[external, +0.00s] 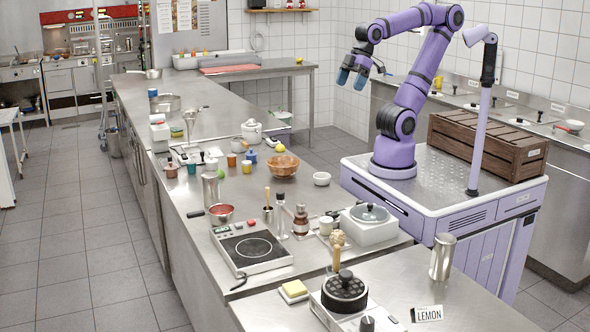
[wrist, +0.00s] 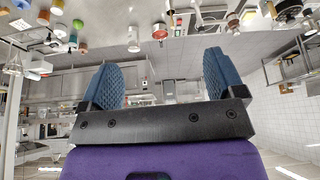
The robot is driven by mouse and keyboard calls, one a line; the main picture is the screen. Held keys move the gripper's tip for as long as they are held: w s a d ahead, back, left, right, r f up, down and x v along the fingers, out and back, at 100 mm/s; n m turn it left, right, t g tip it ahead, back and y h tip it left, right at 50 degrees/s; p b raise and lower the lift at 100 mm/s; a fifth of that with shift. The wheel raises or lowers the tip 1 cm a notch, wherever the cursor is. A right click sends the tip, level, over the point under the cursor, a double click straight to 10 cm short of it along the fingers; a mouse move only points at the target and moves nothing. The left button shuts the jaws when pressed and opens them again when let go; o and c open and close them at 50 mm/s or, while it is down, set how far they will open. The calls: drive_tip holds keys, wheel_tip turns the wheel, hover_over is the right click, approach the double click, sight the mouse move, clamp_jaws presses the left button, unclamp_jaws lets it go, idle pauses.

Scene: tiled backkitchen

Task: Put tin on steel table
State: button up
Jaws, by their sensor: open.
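My gripper (external: 352,78) is open and empty, raised in the air above the floor between the long counter and the wall. Its two blue fingers stand wide apart in the wrist view (wrist: 160,78), with nothing between them. No object is clearly marked as the tin. A tall plain metal cylinder (external: 441,257) stands upright on the near counter, and a similar metal cylinder (external: 210,188) stands farther left. I cannot tell whether either is the tin. A steel-topped table (external: 285,69) stands at the back, beyond my gripper.
A wooden crate (external: 487,147) sits beside my arm. A red board (external: 230,69) lies on the back table.

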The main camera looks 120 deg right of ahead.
drive_tip(key=s+d, duration=0.1)
drive_tip(key=s+d+m, duration=0.1)
drive_tip(key=s, duration=0.1)
drive_tip(key=shift+s+f, duration=0.1)
drive_tip(key=shift+f, duration=0.3)
